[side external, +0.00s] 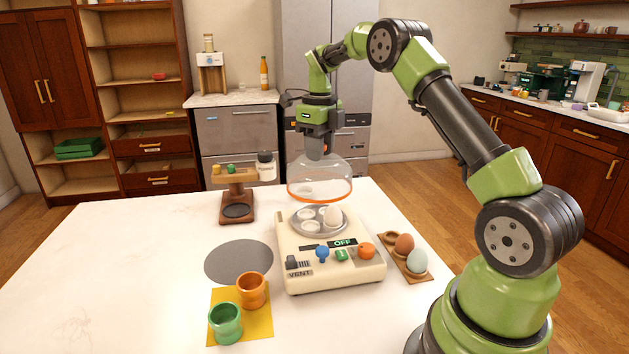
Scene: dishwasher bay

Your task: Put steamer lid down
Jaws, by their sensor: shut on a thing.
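The steamer lid (318,182) is a clear dome with an orange rim. My gripper (318,151) is shut on the top of the lid and holds it level above the steamer. The steamer (333,282) is a cream box with a round grey tray (300,231) on top. A white egg (332,216) stands in one of the tray's cups, and the other cups look empty. The lid's rim is apart from the tray, slightly above and behind it in the picture. The steamer's front shows a green OFF display, coloured knobs and the word VENT.
A flat grey disc (238,262) lies left of the steamer. A green cup (225,324) and an orange cup (252,291) stand on a yellow mat (262,327). A wooden stand (237,199) is behind. An egg holder (416,276) with two eggs is at right. The left tabletop is clear.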

